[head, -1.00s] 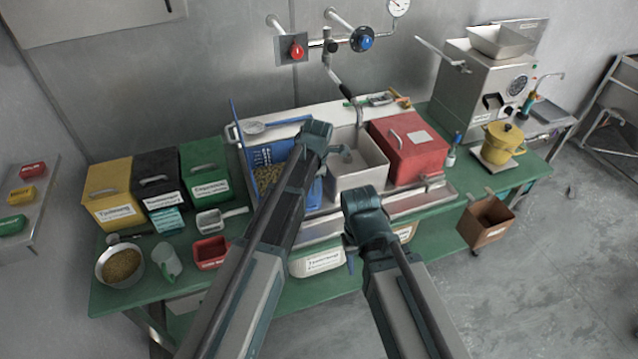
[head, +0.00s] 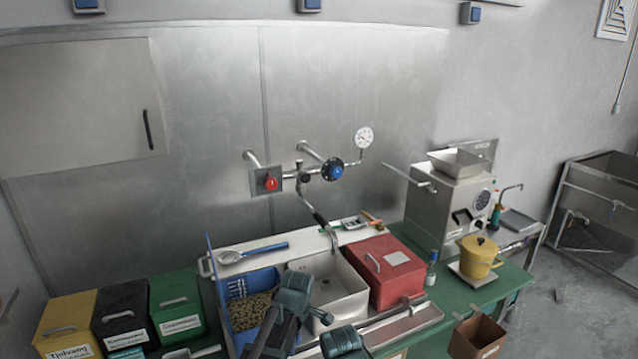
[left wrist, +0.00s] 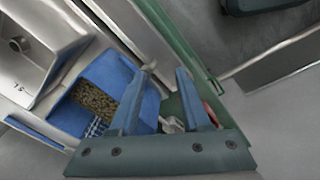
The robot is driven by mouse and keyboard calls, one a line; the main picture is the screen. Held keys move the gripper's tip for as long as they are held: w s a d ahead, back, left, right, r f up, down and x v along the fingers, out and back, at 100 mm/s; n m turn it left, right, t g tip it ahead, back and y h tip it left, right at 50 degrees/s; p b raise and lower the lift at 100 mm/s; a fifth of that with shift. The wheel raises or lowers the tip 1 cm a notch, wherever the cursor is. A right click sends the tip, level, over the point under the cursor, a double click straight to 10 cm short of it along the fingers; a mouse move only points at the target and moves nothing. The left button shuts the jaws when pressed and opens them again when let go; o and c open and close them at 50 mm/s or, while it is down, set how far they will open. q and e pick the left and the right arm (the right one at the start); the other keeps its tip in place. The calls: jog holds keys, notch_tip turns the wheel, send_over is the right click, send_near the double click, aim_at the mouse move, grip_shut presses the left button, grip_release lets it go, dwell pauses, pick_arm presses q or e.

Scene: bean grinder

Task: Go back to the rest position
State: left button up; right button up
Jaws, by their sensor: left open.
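My left gripper (head: 322,316) is low in the head view, in front of the white sink basin (head: 336,291) and right of the blue bin of beans (head: 252,308). In the left wrist view its two blue-grey fingers (left wrist: 165,70) are spread apart, with nothing between them. The blue bin (left wrist: 84,123) lies beside the fingers there. My right arm's end (head: 342,342) shows at the bottom edge of the head view, and its fingers cannot be made out.
A red box (head: 385,282) stands right of the sink. Yellow (head: 68,322), black (head: 122,312) and green (head: 176,304) bins stand at left. A yellow pot (head: 480,262) and a steel machine (head: 447,207) stand at right. A brown box (head: 478,337) is at the front right.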

pick_arm(q)
jog(key=s+f+m+b, duration=0.2)
jog(key=s+m, duration=0.7)
jog(key=m, duration=0.1)
jog(key=s+d+f+m+g+b, duration=0.1)
jog(key=s+f+m+b, duration=0.1)
jog(key=s+m, duration=0.7)
jog(key=shift+s+f+m+g, duration=0.3)
jog(key=shift+s+f+m, duration=0.1)
jog(key=shift+s+f, duration=0.1)
jog(key=shift+d, duration=0.1)
jog(key=shift+c, duration=0.2)
